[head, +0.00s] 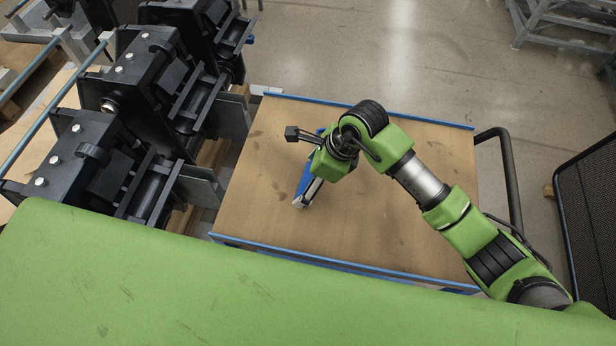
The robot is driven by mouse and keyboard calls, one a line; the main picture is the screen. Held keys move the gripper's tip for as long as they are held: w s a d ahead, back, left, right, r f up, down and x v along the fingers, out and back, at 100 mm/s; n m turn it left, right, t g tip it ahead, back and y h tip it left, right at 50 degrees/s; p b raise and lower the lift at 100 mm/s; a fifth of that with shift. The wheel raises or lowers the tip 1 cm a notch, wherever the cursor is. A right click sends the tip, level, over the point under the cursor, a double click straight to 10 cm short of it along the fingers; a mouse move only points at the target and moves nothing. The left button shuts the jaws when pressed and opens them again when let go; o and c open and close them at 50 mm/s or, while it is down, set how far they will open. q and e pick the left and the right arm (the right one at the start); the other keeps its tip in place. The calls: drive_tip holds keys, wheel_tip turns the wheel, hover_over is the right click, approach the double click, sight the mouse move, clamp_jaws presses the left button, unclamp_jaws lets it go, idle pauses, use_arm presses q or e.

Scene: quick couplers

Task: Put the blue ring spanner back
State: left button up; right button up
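A blue piece, which looks like the blue ring spanner (305,177), shows at the left-middle of the wooden-topped cart (400,240). It is largely hidden by my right gripper (301,202). My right gripper points down over the cart top, right at the blue piece. Its silver fingertip shows at the piece's near end. I cannot tell whether the fingers are shut on it, or whether it rests on the cart top. My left gripper is not in view.
Black coupler machines (140,110) stand in a row left of the cart. The cart has blue edges and a black handle (505,170) on its right. The rest of the cart top is bare. A black mesh panel (590,210) stands at the far right.

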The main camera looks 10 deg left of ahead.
drive_tip(key=shift+o, duration=1.3)
